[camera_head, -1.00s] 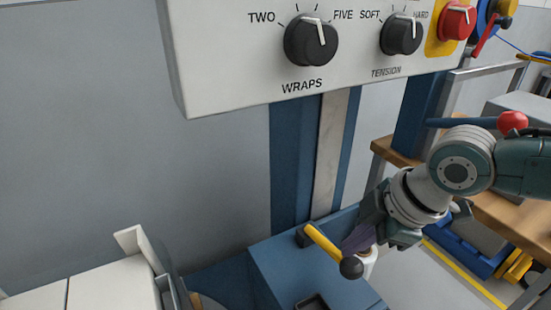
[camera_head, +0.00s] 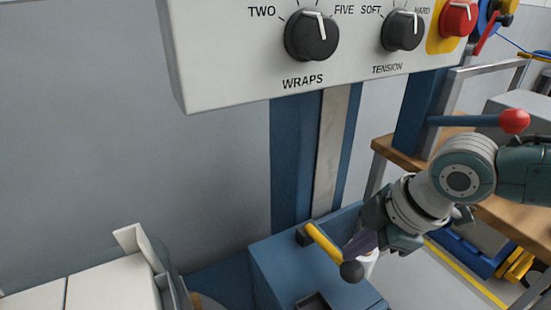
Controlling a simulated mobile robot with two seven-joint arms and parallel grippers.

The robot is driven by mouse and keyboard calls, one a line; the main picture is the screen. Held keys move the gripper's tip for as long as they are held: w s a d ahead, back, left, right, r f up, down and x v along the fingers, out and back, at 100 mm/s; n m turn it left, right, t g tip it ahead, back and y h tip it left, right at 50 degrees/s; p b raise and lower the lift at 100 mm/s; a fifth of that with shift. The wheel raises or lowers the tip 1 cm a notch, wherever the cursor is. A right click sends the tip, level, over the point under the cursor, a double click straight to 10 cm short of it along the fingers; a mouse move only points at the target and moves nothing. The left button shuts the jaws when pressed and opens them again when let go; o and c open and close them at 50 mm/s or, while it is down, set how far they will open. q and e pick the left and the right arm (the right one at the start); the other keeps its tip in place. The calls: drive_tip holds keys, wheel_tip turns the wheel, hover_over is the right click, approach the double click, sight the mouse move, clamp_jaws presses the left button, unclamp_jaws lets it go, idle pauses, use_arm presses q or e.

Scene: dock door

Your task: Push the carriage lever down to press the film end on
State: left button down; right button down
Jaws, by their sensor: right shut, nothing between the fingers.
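The carriage lever (camera_head: 324,243) is a yellow bar with a black ball at its end, on top of the blue carriage (camera_head: 287,270). It slopes down toward the lower right. My right gripper (camera_head: 357,246) is shut and empty, with its fingertips just behind the lever's ball end; I cannot tell whether they touch. A white film roll (camera_head: 371,264) shows partly behind and below the gripper. The film end cannot be made out. My left gripper is not in view.
A control panel (camera_head: 240,70) with black WRAPS and TENSION knobs and a red knob hangs above. A blue mast (camera_head: 292,165) rises behind the carriage. White boxes (camera_head: 100,285) stand at lower left. A wooden bench (camera_head: 510,222) and a red-balled lever (camera_head: 513,121) are at right.

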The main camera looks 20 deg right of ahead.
sight(337, 250)
drive_tip(key=shift+s+f, duration=0.1)
idle(0.7)
drive_tip(key=shift+w+r+p, duration=0.2)
drive_tip(key=shift+r+p, duration=0.25)
drive_tip(key=shift+r, duration=0.1)
drive_tip(key=shift+w+r+p, duration=0.2)
drive_tip(key=shift+r+p, duration=0.2)
drive_tip(key=shift+r, duration=0.15)
drive_tip(key=shift+w+r+p, duration=0.25)
drive_tip(key=shift+r+p, duration=0.1)
drive_tip(key=shift+r, duration=0.2)
drive_tip(key=shift+w+r+p, duration=0.25)
drive_tip(key=shift+r+p, duration=0.1)
drive_tip(key=shift+r, duration=0.2)
drive_tip(key=r+p, duration=0.1)
drive_tip(key=w+r+p, duration=0.1)
drive_tip(key=r, duration=0.1)
drive_tip(key=w+r+p, duration=0.1)
drive_tip(key=shift+a+r, duration=0.1)
drive_tip(key=shift+r, duration=0.25)
drive_tip(key=shift+a, duration=0.1)
